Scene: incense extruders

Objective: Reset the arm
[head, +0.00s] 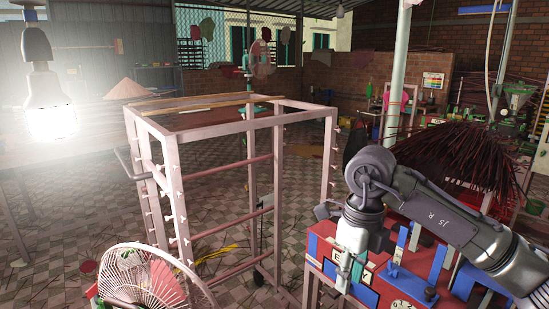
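My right arm (445,222) comes in from the right edge, bends at a rounded grey joint (370,170) and points down. My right gripper (344,272) hangs at its lower end, in front of the red and blue machine (318,240) at the lower right. The fingers are small and partly blend with the machine behind, so I cannot tell whether they are open or shut. I see nothing clearly held. My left arm and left gripper are not in view.
A pinkish metal rack (168,165) on wheels stands at centre left. A white wire fan (150,280) is at the lower left. A lit bulb (50,120) hangs at upper left. Dark red incense sticks (460,155) spread behind my arm. Tiled floor (60,240) is open left of the rack.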

